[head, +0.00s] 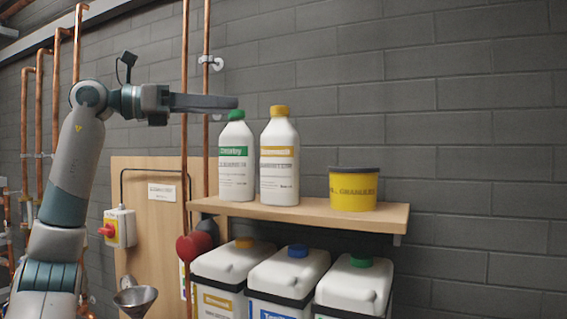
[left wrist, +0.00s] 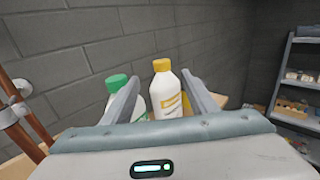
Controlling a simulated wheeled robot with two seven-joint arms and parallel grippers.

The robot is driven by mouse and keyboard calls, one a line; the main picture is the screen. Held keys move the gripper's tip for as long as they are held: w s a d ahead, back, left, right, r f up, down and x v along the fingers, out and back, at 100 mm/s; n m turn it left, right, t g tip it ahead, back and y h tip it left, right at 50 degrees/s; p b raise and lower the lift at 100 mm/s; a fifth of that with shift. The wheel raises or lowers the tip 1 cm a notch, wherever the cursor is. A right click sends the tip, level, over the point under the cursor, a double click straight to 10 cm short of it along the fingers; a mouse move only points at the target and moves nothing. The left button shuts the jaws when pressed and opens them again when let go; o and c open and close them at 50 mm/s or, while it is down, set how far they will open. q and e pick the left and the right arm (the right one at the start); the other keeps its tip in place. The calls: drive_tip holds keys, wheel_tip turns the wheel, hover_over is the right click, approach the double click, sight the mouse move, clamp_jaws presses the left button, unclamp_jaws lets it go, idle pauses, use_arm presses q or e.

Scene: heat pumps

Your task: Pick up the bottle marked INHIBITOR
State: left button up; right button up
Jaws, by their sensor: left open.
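Two white bottles stand upright side by side on a wooden shelf (head: 330,212). One has a yellow cap and a yellow label band (head: 279,165); the other has a green cap and a green label band (head: 236,165). The label words are too blurred to tell surely which reads INHIBITOR. My left gripper (head: 234,102) is open and level, at about cap height, its fingertips beside the green cap in the head view. In the left wrist view the yellow-capped bottle (left wrist: 166,90) shows between the open fingers, apart from them. The green-capped bottle (left wrist: 116,84) is partly hidden behind the left finger.
A yellow tub with a dark lid (head: 354,190) stands right on the shelf. Several white canisters (head: 289,272) stand below. A vertical copper pipe (head: 184,130) runs left of the bottles. A grey block wall is behind. A stocked rack (left wrist: 300,85) shows at right in the wrist view.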

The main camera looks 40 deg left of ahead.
sight(278, 108)
idle(0.3)
use_arm(q)
drive_tip(key=p+x, duration=0.3)
drive_tip(key=x, duration=0.7)
drive_tip(key=shift+w+d+r+p, duration=0.15)
drive_tip(key=shift+w+d+p, duration=0.15)
drive_tip(key=shift+p, duration=0.1)
drive_tip(key=shift+w+d, duration=0.3)
drive_tip(key=shift+w, duration=0.35)
drive_tip(key=shift+w+d+p, duration=0.25)
drive_tip(key=shift+w+p, duration=0.2)
drive_tip(key=shift+p, duration=0.3)
drive_tip(key=p+x, duration=0.2)
drive_tip(key=shift+w+d, duration=0.25)
drive_tip(key=shift+w, duration=0.05)
drive_tip(key=shift+w+d+f, duration=0.25)
drive_tip(key=shift+w+d, duration=0.05)
drive_tip(key=shift+w, duration=0.35)
